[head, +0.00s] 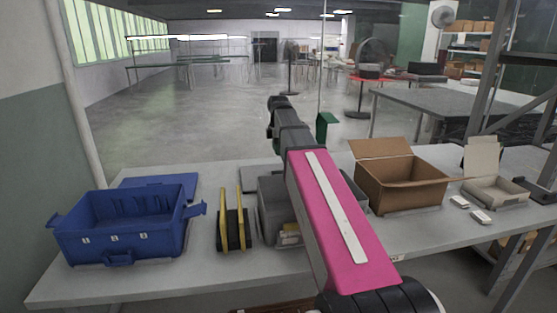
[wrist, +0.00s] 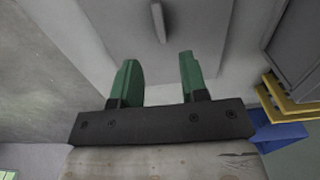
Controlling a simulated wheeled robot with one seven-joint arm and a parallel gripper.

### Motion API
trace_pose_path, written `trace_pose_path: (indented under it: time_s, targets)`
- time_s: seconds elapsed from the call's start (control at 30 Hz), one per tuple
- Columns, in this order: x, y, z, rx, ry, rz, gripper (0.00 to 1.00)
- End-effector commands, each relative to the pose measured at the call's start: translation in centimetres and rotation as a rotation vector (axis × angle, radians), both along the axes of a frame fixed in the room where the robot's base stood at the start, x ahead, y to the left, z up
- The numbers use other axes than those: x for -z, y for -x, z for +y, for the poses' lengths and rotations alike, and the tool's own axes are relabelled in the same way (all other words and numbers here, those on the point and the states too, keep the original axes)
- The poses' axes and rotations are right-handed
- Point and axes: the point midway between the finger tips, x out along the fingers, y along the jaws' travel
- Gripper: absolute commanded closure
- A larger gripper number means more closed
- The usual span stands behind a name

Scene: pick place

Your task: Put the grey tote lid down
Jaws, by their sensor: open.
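A flat grey panel that looks like the grey tote lid (wrist: 205,25) lies beneath my gripper in the wrist view. A narrow raised bar (wrist: 158,20) runs along its middle. My gripper (wrist: 158,60) is open, with its two green fingers apart and nothing held between them. The bar appears beyond the gap between the fingertips; I cannot tell how far below it is. In the head view my pink arm hides most of this area. The grey tote (head: 270,205) stands on the table, partly behind my arm.
The blue tote (head: 120,225) is at the table's left. A yellow-and-black item (head: 233,230) stands between it and the grey tote. An open cardboard box (head: 405,190) and a smaller open carton (head: 495,195) are on the right, with two small white items (head: 480,216) nearby.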

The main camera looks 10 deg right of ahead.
Motion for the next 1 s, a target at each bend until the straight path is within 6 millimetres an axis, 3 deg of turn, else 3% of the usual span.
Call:
trace_pose_path:
  time_s: [0.1,0.3,1.0]
  targets:
    - [-1.6,-0.1,0.0,0.000,0.000,-0.002,0.60]
    - [-2.8,0.0,0.0,0.000,0.000,0.000,0.60]
    - [-2.9,0.0,0.0,0.000,0.000,0.000,0.60]
